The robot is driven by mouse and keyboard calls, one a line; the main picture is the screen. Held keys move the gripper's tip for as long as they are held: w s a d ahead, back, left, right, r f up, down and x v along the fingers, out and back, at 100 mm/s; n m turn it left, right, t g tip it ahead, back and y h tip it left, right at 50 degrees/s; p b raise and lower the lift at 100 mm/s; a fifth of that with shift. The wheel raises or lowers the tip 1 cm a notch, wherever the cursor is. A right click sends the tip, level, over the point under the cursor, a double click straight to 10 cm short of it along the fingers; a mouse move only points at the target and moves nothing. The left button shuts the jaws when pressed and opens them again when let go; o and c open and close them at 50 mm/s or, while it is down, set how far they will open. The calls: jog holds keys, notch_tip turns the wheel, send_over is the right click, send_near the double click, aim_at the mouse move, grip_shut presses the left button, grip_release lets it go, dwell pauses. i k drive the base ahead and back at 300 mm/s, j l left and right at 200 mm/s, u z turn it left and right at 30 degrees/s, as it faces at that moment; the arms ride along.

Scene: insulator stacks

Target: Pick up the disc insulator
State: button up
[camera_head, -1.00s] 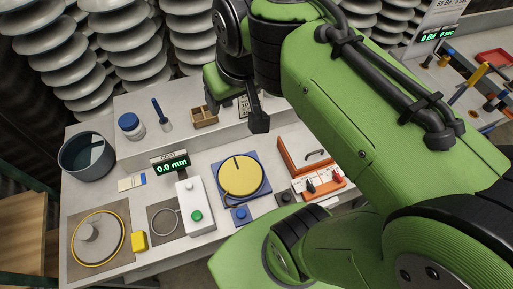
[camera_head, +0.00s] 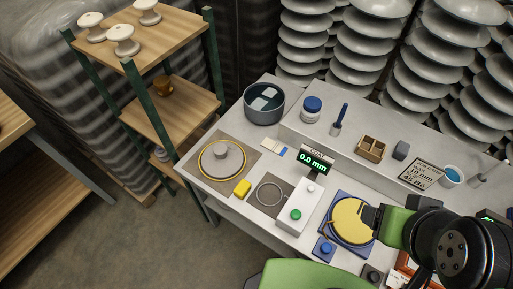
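The disc insulator (camera_head: 214,165) appears to be the grey disc with a raised round cap, lying cap up inside a yellow ring on a brown-grey mat at the left end of the table. Nothing touches it from above. My gripper (camera_head: 368,218) is at the lower right, over or just beside the yellow round plate (camera_head: 347,226) on a blue base. It is well to the right of the disc insulator. A dark finger shows, but its opening is mostly hidden by the arm, and I see nothing held.
A dark pot (camera_head: 264,104) is behind the disc. A wooden rack (camera_head: 176,100) with white spool-shaped insulators (camera_head: 122,40) stands left. Tall insulator stacks (camera_head: 365,55) line the back.

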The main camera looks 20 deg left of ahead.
aim_at(221, 159)
jog(key=u, duration=1.5)
jog(key=k+j, duration=0.05)
jog(key=j, duration=0.05)
